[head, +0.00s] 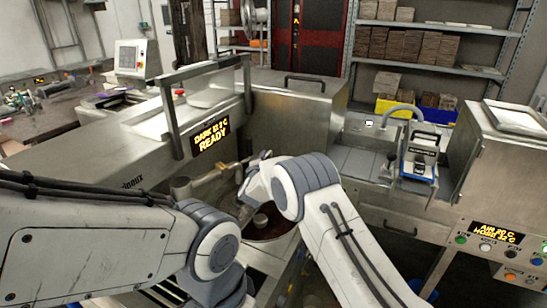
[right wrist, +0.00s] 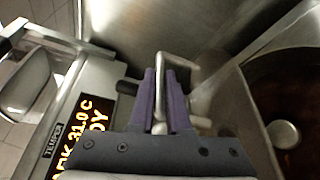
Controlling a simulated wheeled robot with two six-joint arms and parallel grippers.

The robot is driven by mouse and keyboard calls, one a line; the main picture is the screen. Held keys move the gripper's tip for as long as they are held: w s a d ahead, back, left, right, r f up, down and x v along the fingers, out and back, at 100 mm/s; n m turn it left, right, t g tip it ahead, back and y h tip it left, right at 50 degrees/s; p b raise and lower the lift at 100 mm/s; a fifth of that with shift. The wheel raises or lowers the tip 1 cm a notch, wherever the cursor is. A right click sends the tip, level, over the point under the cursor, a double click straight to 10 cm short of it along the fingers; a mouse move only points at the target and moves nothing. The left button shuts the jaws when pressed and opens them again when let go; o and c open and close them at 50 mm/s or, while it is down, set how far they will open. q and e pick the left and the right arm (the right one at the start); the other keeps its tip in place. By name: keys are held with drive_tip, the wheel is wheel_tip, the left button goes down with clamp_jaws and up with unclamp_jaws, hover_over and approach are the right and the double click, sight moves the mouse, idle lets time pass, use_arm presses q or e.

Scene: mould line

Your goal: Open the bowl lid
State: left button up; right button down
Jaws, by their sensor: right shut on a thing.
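The bowl (head: 275,232) holds dark brown chocolate, with a round pale hub in its middle; my right arm hides part of it. In the right wrist view the bowl (right wrist: 285,95) lies at the right, with its surface uncovered. My right gripper (right wrist: 162,100) is shut on a bent metal bar handle (right wrist: 178,62), between the machine's lit display and the bowl. A smooth steel panel (right wrist: 225,40) is behind the handle; I cannot tell whether it is the lid. In the head view my right wrist hides most of this grip. My left gripper is out of view; only its arm shows.
The machine's READY display (head: 212,140) is left of the bowl. A steel housing (head: 290,125) stands behind it. A metal spout (head: 205,180) is close to my right wrist. A counter (head: 370,165) with a small device is at the right. My left forearm crosses in front.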

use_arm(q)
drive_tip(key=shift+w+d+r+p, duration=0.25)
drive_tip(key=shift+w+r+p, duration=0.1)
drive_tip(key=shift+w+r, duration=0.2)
use_arm(e)
drive_tip(key=shift+w+a, duration=0.4)
drive_tip(key=shift+a, duration=0.3)
drive_tip(key=shift+w+a, duration=0.4)
drive_tip(key=shift+a, duration=0.4)
drive_tip(key=c, duration=1.2)
unclamp_jaws()
drive_tip(key=shift+o, duration=0.2)
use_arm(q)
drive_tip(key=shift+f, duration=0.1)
use_arm(e)
drive_tip(key=s+b, duration=0.1)
drive_tip(key=s, duration=0.2)
drive_tip(key=s+r+b, duration=0.1)
drive_tip(key=s, duration=0.3)
drive_tip(key=s+a+b, duration=0.1)
drive_tip(key=s+b, duration=0.1)
drive_tip(key=s, duration=0.1)
drive_tip(key=shift+s+a+r, duration=0.1)
drive_tip(key=shift+s+r, duration=0.05)
drive_tip(key=shift+s, duration=0.05)
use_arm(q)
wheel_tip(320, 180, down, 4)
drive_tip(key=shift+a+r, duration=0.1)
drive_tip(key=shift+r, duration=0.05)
